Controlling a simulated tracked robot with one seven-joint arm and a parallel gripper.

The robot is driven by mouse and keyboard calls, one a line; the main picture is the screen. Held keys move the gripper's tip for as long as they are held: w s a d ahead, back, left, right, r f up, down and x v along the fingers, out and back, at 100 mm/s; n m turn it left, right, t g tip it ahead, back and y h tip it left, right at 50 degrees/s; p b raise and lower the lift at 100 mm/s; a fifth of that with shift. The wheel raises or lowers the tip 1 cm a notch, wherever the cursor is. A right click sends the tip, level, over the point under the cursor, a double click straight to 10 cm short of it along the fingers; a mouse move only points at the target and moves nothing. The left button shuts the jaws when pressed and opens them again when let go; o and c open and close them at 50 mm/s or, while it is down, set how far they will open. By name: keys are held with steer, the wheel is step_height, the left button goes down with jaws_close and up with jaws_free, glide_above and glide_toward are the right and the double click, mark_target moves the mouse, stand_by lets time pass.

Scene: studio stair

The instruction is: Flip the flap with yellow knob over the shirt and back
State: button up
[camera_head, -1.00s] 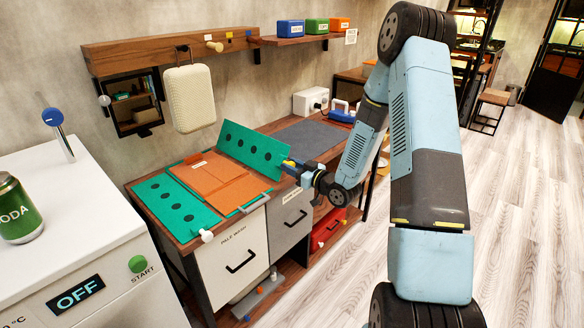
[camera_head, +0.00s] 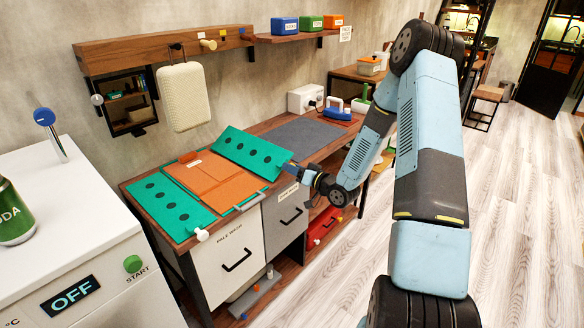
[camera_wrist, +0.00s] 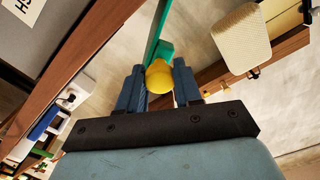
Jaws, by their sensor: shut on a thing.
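The folding board lies on the wooden table, with a flat green left flap (camera_head: 172,208) and a raised, tilted green right flap (camera_head: 252,152), both with dark dots. The orange shirt (camera_head: 213,180) lies folded between them. My gripper (camera_head: 294,168) is at the outer right end of the tilted flap. In the wrist view my gripper (camera_wrist: 159,88) is shut on the yellow knob (camera_wrist: 159,77), and the green flap (camera_wrist: 158,35) shows nearly edge-on behind it. The knob is hidden in the head view. A white knob (camera_head: 202,234) sits at the left flap's front corner.
A grey mat (camera_head: 303,136) lies on the table behind the board. A cream padded bag (camera_head: 184,96) hangs from the wall rail. A white machine (camera_head: 75,240) with a soda can stands at left.

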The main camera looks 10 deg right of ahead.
steer(key=shift+s+f, duration=0.1)
steer(key=shift+f, duration=0.1)
steer(key=m, duration=0.1)
steer(key=f+m, duration=0.1)
steer(key=shift+w+d+f+m, duration=0.15)
steer(key=shift+w+f+m, duration=0.1)
steer(key=shift+m, duration=0.15)
steer(key=shift+f+m, duration=0.1)
steer(key=shift+m, duration=0.2)
steer(key=f+m, duration=0.2)
steer(key=m, duration=0.1)
steer(key=shift+w, duration=0.1)
steer(key=o, duration=0.9)
steer(key=shift+o, duration=0.2)
steer(key=v, duration=0.8)
